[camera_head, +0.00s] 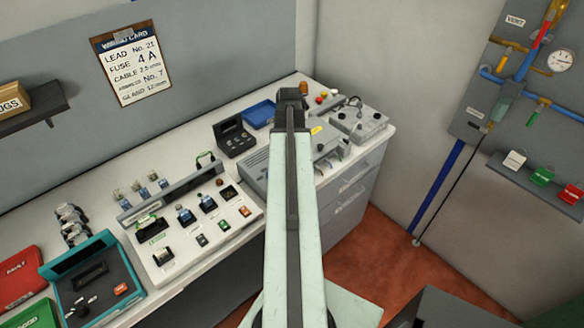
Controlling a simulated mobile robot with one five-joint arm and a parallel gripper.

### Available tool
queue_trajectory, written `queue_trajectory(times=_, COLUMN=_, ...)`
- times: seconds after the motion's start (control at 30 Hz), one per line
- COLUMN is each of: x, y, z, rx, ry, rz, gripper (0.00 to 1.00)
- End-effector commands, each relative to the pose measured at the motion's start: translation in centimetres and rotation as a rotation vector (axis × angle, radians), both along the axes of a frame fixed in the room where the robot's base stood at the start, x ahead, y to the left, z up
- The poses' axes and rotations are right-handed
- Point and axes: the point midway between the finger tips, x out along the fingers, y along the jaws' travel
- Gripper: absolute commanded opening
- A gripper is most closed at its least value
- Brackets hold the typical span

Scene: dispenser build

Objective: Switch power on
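Which control is the power switch cannot be told at this size. A white control panel (190,253) on the bench has a dark display (152,230), several blue-and-black parts, a green button (224,226) and an orange button (244,211). Left of it, a teal instrument (68,301) carries a dark screen and an orange-red button (120,289). My pale green arm rises through the middle of the view. My gripper (291,95) shows as a dark end over the bench's far part, right of the panel. Its fingers cannot be made out. The arm hides part of a grey box (258,178).
A black case (235,138) and a blue tray (259,114) stand near the wall. A grey apparatus with knobs (357,123) is at the bench's right end. Pipes and a gauge (560,60) hang on the right wall above a shelf (530,183). Red-brown floor (385,255) shows between.

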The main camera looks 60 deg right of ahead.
Motion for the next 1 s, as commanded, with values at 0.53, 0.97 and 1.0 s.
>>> queue_trajectory(times=0.53, x=0.0, y=0.0, z=-0.9, rx=0.000, ry=0.000, rz=0.001, gripper=0.00)
queue_trajectory(times=0.97, x=0.1, y=0.1, z=0.5, rx=0.000, ry=0.000, rz=0.001, gripper=0.00)
queue_trajectory(times=1.0, x=0.1, y=0.1, z=1.0, rx=0.000, ry=0.000, rz=0.001, gripper=0.00)
